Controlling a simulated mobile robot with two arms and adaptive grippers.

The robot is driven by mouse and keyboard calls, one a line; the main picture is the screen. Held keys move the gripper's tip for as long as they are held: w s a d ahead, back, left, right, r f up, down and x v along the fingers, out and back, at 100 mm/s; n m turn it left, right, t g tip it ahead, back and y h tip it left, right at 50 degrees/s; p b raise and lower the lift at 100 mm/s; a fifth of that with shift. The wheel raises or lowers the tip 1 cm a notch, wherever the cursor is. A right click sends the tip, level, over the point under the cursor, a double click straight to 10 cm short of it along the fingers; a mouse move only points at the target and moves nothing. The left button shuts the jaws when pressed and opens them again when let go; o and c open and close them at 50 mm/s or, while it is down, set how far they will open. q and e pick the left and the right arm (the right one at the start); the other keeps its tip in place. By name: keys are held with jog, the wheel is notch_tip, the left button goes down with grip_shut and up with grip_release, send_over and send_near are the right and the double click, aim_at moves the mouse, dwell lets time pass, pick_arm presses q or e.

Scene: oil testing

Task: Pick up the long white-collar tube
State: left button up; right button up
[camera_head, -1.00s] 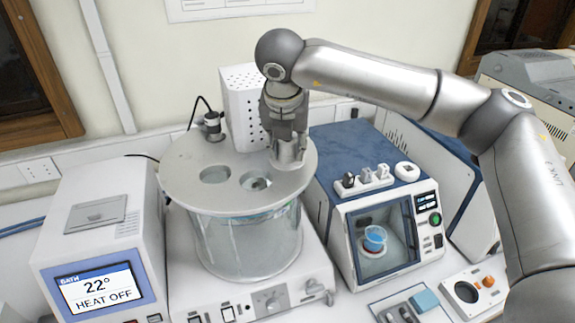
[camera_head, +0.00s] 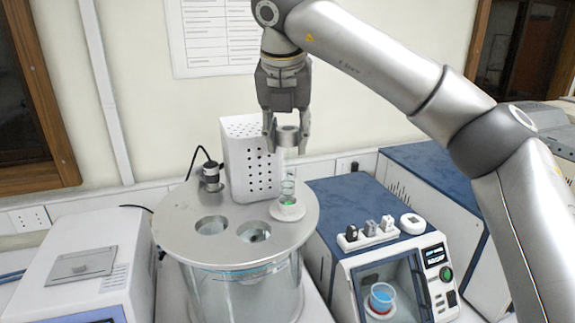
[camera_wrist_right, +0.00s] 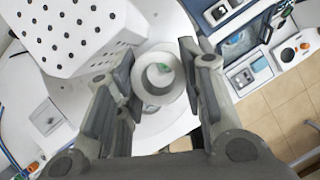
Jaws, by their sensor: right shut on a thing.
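In the head view my right gripper (camera_head: 287,142) points down above the right side of the bath lid. It is shut on the pale collar (camera_head: 288,137) at the top of the long white-collar tube. Clear glass (camera_head: 288,187) shows below, with green near the lid; how far the tube still sits in the lid is hard to tell. A white ring (camera_head: 287,211) surrounds it at the lid. In the right wrist view the round collar (camera_wrist_right: 160,101) is between both fingers, with green inside. My left gripper is out of view.
The round bath lid (camera_head: 185,217) has two other openings, at its front and left. A white perforated box (camera_head: 243,160) stands close behind. A blue-topped instrument (camera_head: 340,200) with small items on top stands to the right. The wall is behind.

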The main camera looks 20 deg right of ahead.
notch_tip(320, 180, up, 16)
jog(key=p, duration=0.1)
dwell(0.5)
jog(key=shift+f, duration=0.15)
